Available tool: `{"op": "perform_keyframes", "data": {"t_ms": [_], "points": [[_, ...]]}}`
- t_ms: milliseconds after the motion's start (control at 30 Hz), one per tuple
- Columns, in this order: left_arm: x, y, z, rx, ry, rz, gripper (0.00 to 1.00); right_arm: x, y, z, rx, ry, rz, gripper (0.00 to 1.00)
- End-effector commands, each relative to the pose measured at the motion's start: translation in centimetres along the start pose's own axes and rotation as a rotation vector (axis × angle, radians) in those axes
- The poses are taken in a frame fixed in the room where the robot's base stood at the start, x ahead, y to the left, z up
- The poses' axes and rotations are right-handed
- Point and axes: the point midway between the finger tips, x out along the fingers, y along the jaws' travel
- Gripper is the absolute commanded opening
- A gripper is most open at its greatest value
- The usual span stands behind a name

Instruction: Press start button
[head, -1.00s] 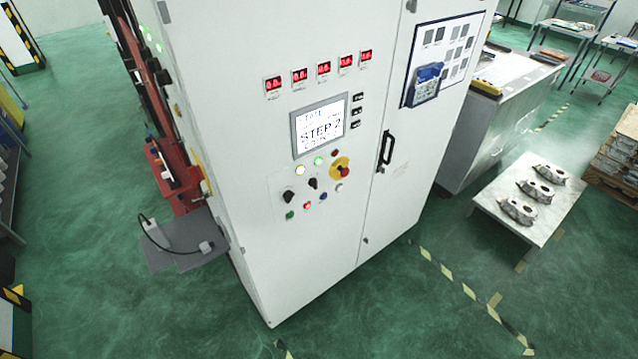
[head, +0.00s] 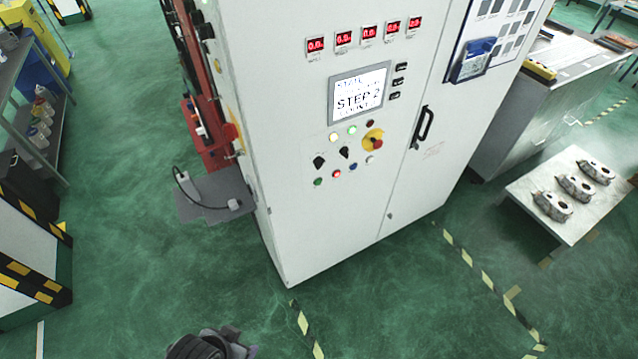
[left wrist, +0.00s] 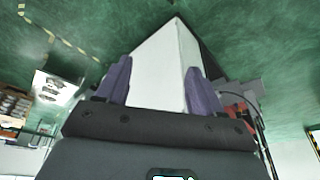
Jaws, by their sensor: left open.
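The white control cabinet (head: 310,225) stands in the middle of the head view. No label names the start button legibly. In the left wrist view my left gripper (left wrist: 157,85) is open and empty, with the cabinet showing beyond its purple fingers. A dark part of my arm shows at the head view's bottom edge. My right gripper is out of view.
A grey shelf (head: 215,194) with a cable juts from the cabinet's left side. A low white table (head: 530,190) with metal castings stands at the right. A workbench (head: 40,100) is at the left. The green floor before the cabinet is clear.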

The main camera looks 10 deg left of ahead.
Motion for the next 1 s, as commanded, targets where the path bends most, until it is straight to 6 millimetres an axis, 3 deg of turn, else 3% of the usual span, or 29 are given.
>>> {"op": "perform_keyframes", "data": {"t_ms": [33, 433, 1000], "points": [[0.00, 0.00, 0.00, 0.000, 0.000, 0.000, 0.59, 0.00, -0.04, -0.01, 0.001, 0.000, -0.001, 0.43], [0.01, 0.00, 0.00, 0.000, 0.000, 0.000, 0.00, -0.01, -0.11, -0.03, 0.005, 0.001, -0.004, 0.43], [0.01, 0.00, 0.00, 0.000, 0.000, 0.000, 0.00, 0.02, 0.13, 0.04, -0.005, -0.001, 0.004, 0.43]]}}
